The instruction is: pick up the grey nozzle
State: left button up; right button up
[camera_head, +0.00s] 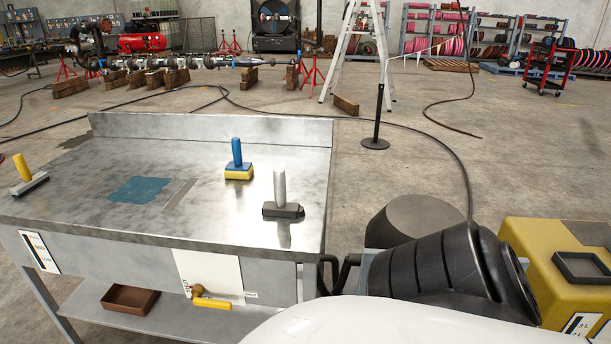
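A light grey upright nozzle (280,186) stands on a dark block-shaped base (283,210) near the front right corner of the metal workbench (190,222). A blue upright piece (237,153) on a blue and yellow block (239,172) stands behind it and to its left. A yellow-handled piece (22,167) with a grey base lies tilted at the bench's left edge.
The bench has a raised back edge (210,128) and a blue patch (139,190). A black ribbed object (440,272) and a yellow case (560,265) stand to the right. A brown tray (129,299) sits on the lower shelf.

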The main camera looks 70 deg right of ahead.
aim_at(280, 207)
jog(key=k, duration=0.55)
jog(key=z, duration=0.8)
